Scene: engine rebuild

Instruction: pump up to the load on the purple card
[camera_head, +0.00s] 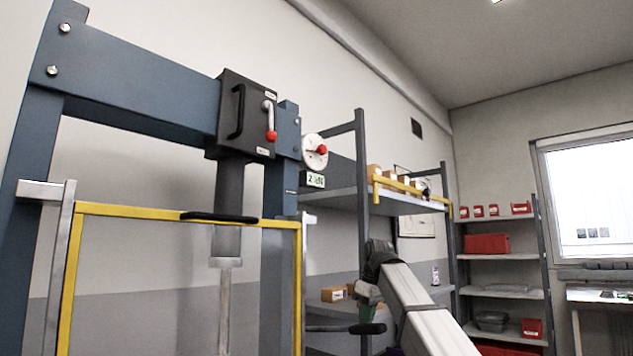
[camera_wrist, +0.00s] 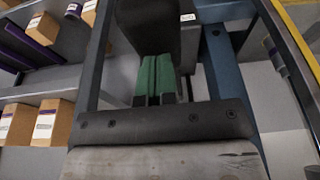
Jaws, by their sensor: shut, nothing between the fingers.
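The press has a blue frame (camera_head: 150,75), a dark valve box (camera_head: 247,112) with a red-tipped lever (camera_head: 270,120), and a ram (camera_head: 228,236) hanging below. A black-gripped bar, which looks like the pump handle (camera_head: 367,329), sticks out at the lower right. My gripper (camera_head: 367,310) is just above that grip in the picture; contact is unclear. Its green fingers (camera_wrist: 156,80) are shut and empty. I cannot make out a purple card.
A yellow-framed guard (camera_head: 180,210) stands before the ram. Grey shelving (camera_head: 362,230) with cartons is behind my arm. Cartons (camera_wrist: 52,122) with purple labels fill the wrist view's left side. Another shelf (camera_head: 500,256) with red bins stands at the far right, near a window.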

